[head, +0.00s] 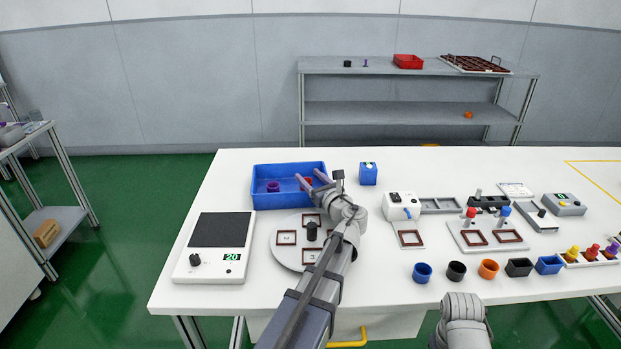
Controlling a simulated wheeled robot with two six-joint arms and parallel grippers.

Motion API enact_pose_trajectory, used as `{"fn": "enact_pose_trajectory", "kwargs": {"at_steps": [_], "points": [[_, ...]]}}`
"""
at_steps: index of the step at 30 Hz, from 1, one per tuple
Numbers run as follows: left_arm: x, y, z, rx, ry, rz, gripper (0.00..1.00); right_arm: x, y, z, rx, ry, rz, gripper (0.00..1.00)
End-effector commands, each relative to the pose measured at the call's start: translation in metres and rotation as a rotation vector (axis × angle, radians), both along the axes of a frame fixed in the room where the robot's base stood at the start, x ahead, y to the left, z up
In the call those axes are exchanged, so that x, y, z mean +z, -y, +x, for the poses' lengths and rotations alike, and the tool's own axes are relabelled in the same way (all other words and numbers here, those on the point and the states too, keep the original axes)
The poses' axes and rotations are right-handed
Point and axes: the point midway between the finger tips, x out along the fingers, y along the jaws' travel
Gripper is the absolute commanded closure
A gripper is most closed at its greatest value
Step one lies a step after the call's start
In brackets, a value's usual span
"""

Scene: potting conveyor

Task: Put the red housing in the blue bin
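The blue bin (262,203) is a rectangular open tray at the back left of the white table. My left gripper (308,175) reaches over its right part, with its two fingers apart. A small red piece (308,182), which looks like the red housing, shows between the fingers, within the bin's outline. The fingers partly hide it, and I cannot tell if it touches the bin floor. A blue-purple round housing (272,186) is in the bin's left part. My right arm shows at the bottom edge; its gripper's fingers are not visible.
A round fixture plate (284,255) lies under my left arm, beside a scale (214,248) reading 20. A small blue box (368,174) stands right of the bin. Several coloured cups, including an orange one (488,269), line the front right.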

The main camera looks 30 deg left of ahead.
Motion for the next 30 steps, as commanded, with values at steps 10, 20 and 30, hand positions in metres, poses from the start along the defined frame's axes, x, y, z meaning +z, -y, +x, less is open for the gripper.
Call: {"fn": "enact_pose_trajectory", "kwargs": {"at_steps": [10,20,30], "points": [[0.0,0.001,0.001,-0.003,0.0,-0.002,0.22,0.0,0.0,0.0,0.0,0.0,0.0,0.5],[0.012,0.028,-0.019,-0.006,0.0,-0.001,0.22,0.013,0.0,0.0,0.0,0.0,0.0,0.5],[0.014,0.084,-0.052,-0.005,0.0,-0.001,0.22,0.014,0.0,0.0,0.0,0.0,0.0,0.5]]}}
